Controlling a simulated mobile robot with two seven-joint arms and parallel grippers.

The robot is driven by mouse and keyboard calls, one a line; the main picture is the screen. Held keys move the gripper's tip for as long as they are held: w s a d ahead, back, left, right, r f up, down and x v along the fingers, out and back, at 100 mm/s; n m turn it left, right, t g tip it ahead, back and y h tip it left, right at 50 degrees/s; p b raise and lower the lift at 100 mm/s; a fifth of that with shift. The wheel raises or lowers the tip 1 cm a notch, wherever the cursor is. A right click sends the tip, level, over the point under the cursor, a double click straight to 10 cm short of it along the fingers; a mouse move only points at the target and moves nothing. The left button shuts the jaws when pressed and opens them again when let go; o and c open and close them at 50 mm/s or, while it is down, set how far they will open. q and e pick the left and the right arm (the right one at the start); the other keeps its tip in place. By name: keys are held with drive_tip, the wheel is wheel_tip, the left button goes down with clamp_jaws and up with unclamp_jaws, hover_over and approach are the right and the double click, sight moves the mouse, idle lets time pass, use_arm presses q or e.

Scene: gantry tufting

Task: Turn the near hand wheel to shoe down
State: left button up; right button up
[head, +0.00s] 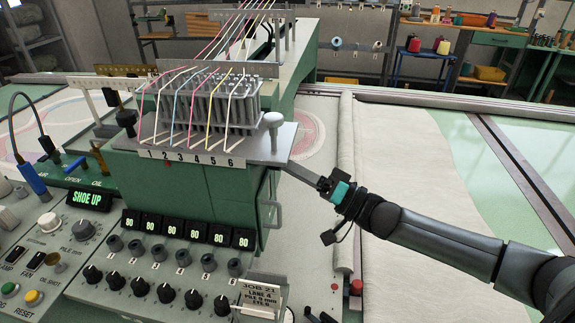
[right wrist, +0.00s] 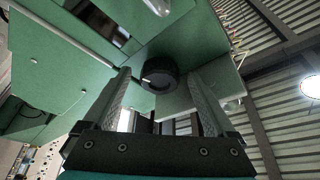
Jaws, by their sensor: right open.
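A black round knob (right wrist: 160,74), which looks like the hand wheel, shows in the right wrist view on the green machine head. It lies ahead between the two fingers of my right gripper (right wrist: 160,92), which are spread with a gap around it; I cannot tell if the fingertips reach past it. In the head view my right gripper (head: 298,168) comes in from the right and its tips are at the side of the green tufting head (head: 190,195). The wheel is hidden there. The display (head: 90,198) reads SHOE UP. My left gripper is not in view.
A grey plate with numbered yarn guides (head: 215,150) and a pale upright knob (head: 273,121) sits just above my right gripper. A handle (head: 271,213) is below it. The control panel with several black knobs (head: 165,292) is in front. Pale cloth (head: 420,180) lies to the right.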

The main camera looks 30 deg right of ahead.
drive_tip(key=shift+c, duration=0.2)
drive_tip(key=c, duration=1.3)
drive_tip(key=shift+c, duration=0.2)
drive_tip(key=shift+w+d+f+n+g+y+b, duration=0.15)
drive_tip(key=shift+n+g+y+b, duration=1.45)
drive_tip(key=shift+n, duration=1.85)
drive_tip(key=shift+w+d+n+g+y+b, duration=0.25)
drive_tip(key=shift+n+g+y+b, duration=0.55)
drive_tip(key=shift+n+b, duration=2.15)
drive_tip(key=shift+w+d+f+n+g+y+b, duration=0.2)
drive_tip(key=shift+n+g+y+b, duration=1.15)
drive_tip(key=shift+n, duration=2.55)
drive_tip(key=shift+r, duration=0.2)
drive_tip(key=o, duration=1.4)
drive_tip(key=shift+t, duration=0.25)
